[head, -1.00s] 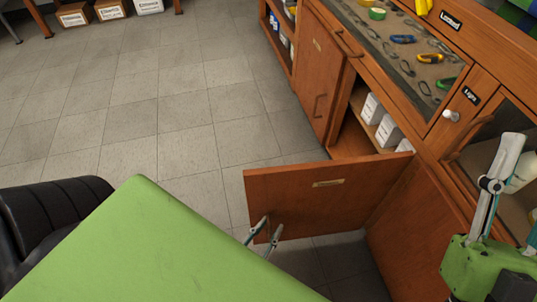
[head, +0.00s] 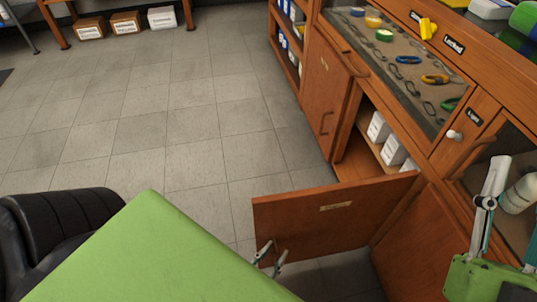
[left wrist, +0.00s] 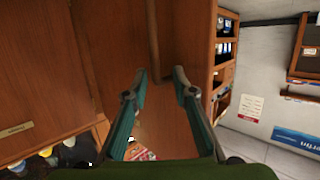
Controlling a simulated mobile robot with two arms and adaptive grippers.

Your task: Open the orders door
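A brown wooden cabinet door (head: 320,235) stands swung out from the cabinet in the head view, with a small label (head: 336,207) too small to read. White boxes (head: 378,129) show on the shelf behind it. My left gripper (head: 268,257) is at the lower outer part of this door, its two fingertips apart. In the left wrist view the open fingers (left wrist: 160,90) face brown wood, with a wooden bar (left wrist: 153,45) just beyond them; I cannot tell whether they touch it. My right gripper (head: 508,228) is at the right edge, partly cut off, fingers apart and empty.
A second, closed-looking door (head: 325,85) with a handle is farther along the cabinet. A glass-topped drawer (head: 400,70) of tools lies above. A black chair (head: 60,230) stands at the left.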

